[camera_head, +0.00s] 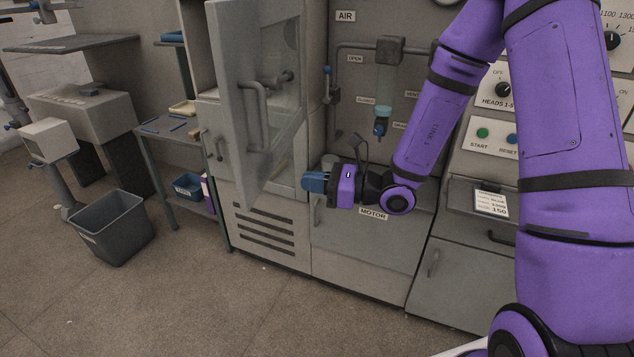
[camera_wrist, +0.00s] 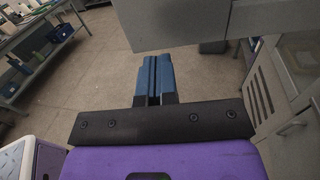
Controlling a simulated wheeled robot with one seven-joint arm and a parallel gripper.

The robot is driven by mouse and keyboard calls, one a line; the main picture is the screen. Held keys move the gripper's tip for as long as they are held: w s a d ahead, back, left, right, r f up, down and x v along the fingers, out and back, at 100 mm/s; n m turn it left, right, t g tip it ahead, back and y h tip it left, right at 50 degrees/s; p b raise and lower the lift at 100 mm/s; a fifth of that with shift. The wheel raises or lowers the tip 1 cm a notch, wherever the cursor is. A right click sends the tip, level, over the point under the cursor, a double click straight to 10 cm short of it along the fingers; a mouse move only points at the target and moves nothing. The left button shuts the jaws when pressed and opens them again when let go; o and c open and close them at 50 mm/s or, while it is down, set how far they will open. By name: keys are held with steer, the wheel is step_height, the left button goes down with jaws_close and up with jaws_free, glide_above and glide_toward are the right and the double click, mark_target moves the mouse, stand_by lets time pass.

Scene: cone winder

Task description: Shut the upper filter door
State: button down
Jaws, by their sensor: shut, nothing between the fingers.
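The upper filter door (camera_head: 237,110) is a grey panel standing swung open from its cabinet, with a bar handle (camera_head: 256,120) on the face toward me. Behind it, the opening and part of a glazed panel show. My gripper (camera_head: 306,182) is just right of the door's lower part, at about the height of its bottom edge, with its blue fingers pointing left. I cannot tell whether it touches the door. In the wrist view, the gripper's fingers (camera_wrist: 154,78) are closed together and empty, and the door's lower part (camera_wrist: 175,20) spans the top right.
The vented lower cabinet (camera_head: 265,230) stands below the door. The MOTOR cabinet (camera_head: 365,240) is under my forearm. A side table (camera_head: 165,130) with a blue bin (camera_head: 187,186) and a grey waste bin (camera_head: 112,225) stand left. Floor in front is clear.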

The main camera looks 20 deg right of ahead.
mark_target(256, 175)
steer(key=x, duration=1)
steer(key=shift+w, duration=0.1)
steer(key=shift+a, duration=0.15)
